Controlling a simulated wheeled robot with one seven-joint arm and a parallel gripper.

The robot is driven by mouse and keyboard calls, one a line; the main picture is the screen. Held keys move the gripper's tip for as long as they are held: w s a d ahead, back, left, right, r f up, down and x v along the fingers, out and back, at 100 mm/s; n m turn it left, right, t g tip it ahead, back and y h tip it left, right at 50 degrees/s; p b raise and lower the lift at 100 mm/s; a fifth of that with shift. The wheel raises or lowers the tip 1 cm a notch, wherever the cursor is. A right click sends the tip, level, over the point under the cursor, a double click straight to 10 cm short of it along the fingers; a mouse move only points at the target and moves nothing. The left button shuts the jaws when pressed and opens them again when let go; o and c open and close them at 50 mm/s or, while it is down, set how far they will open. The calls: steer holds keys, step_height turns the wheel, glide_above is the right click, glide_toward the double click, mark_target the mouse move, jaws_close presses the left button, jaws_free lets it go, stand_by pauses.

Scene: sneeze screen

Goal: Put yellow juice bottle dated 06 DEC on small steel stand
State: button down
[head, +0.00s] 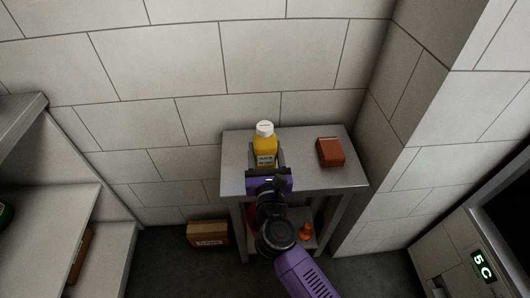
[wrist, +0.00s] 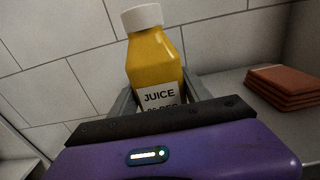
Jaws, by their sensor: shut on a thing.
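A yellow juice bottle (head: 265,144) with a white cap stands upright at the small steel stand (head: 235,180), over its top near the back left. In the wrist view the bottle (wrist: 154,60) has a white label reading JUICE, with a partly covered line below that looks like 06 DEC. My gripper (head: 266,158) is shut on the bottle, with a grey finger on each side. The bottle's base is hidden behind my gripper, so I cannot tell whether it touches the stand's top.
A stack of reddish-brown flat pieces (head: 330,152) lies on the stand to the right; it also shows in the wrist view (wrist: 285,86). An orange item (head: 306,231) is on the lower shelf. A cardboard box (head: 208,233) sits on the floor. Tiled walls stand behind and to the right.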

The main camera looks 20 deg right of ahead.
steer(key=c, duration=0.5)
jaws_free()
steer(key=shift+r, duration=0.2)
steer(key=v, duration=1.2)
